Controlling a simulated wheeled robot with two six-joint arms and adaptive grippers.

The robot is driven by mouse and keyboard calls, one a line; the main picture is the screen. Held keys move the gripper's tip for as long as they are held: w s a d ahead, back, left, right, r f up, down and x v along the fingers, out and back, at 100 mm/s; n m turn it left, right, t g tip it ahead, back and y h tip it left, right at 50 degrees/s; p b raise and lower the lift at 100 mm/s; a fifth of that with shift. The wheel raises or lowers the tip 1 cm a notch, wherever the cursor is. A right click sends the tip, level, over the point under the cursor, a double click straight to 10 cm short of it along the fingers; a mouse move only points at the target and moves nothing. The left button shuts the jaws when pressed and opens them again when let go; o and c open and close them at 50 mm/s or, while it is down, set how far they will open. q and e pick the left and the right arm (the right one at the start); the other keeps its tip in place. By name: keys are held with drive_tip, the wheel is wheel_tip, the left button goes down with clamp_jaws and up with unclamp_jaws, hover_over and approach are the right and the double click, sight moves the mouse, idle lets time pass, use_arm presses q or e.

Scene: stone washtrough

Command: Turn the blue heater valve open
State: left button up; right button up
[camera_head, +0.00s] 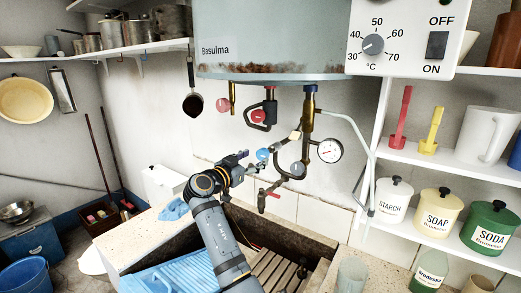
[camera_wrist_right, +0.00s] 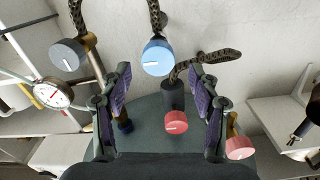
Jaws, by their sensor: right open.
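The blue heater valve (camera_head: 262,154) is a round knob on the pipework under the heater, with a white line on its face. In the wrist view the blue knob (camera_wrist_right: 158,56) is just beyond my right fingertips, roughly centred between them, with its line close to level. My right gripper (camera_head: 247,162) is open and empty, just left of the blue knob; its two purple-padded fingers (camera_wrist_right: 160,82) stand wide apart in the wrist view. No contact with the knob shows. My left gripper is not in view.
Red knobs (camera_head: 222,104) (camera_head: 258,116), a grey knob (camera_head: 297,168) and a pressure gauge (camera_head: 330,150) crowd the pipes under the heater tank (camera_head: 270,50). A red-handled tap (camera_head: 268,195) hangs below. The stone trough (camera_head: 285,232) lies underneath; shelves with jars stand right.

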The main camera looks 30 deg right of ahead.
sight(260, 156)
drive_tip(key=x, duration=0.3)
drive_tip(key=p+x, duration=0.1)
drive_tip(key=x, duration=0.1)
drive_tip(key=shift+w+d+f, duration=0.1)
drive_tip(key=shift+f, duration=0.2)
drive_tip(key=shift+r, duration=0.1)
drive_tip(key=shift+s+a+r, duration=0.1)
drive_tip(key=shift+s+a, duration=0.1)
drive_tip(key=shift+s, duration=0.05)
drive_tip(key=shift+s+a+r, duration=0.1)
drive_tip(key=shift+s+a, duration=0.05)
drive_tip(key=shift+c, duration=0.2)
drive_tip(key=shift+w, duration=0.2)
drive_tip(key=c, duration=1.1)
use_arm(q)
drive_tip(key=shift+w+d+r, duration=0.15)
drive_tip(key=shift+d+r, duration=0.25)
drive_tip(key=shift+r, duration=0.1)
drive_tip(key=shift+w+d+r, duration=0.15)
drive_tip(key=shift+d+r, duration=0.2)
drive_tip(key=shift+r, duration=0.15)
use_arm(e)
drive_tip(key=shift+c, duration=0.2)
